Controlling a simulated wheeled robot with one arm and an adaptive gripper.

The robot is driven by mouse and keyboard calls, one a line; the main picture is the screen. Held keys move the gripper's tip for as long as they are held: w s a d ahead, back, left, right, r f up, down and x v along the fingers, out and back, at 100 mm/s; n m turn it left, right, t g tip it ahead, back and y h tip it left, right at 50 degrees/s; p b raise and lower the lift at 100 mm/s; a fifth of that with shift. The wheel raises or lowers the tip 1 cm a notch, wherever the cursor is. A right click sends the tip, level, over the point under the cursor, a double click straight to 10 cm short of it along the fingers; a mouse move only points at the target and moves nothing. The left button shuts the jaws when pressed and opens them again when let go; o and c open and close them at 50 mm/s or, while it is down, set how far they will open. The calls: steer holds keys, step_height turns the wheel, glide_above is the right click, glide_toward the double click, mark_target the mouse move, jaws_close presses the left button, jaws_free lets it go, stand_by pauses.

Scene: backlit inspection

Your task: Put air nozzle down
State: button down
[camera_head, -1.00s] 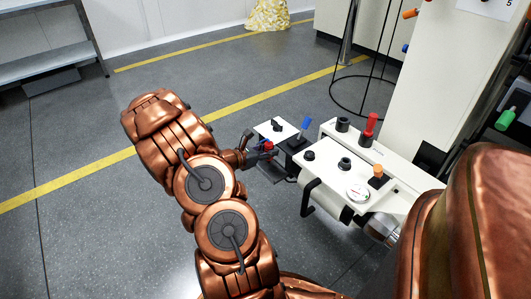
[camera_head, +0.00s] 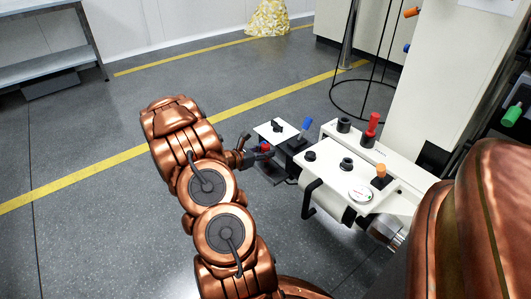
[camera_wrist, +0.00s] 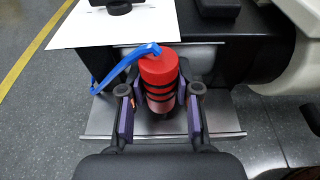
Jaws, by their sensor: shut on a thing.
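The air nozzle (camera_wrist: 158,70) is a red cylinder with black bands and a curved blue part reaching left from its top. My gripper (camera_wrist: 160,105) is shut on it, with a finger on each side, in the wrist view. The nozzle appears upright over a grey metal ledge (camera_wrist: 105,118); I cannot tell whether its base touches the ledge, as its lower end is hidden. In the head view, my gripper (camera_head: 258,154) is at the left end of the machine, and only a small red and blue bit of the nozzle (camera_head: 266,147) shows.
A white sheet (camera_wrist: 95,25) lies on the black surface beyond the ledge. A black wire stand (camera_head: 363,92) is behind. Floor to the left is clear.

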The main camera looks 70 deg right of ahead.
steer(key=c, duration=0.8)
jaws_free()
steer(key=shift+f, duration=0.1)
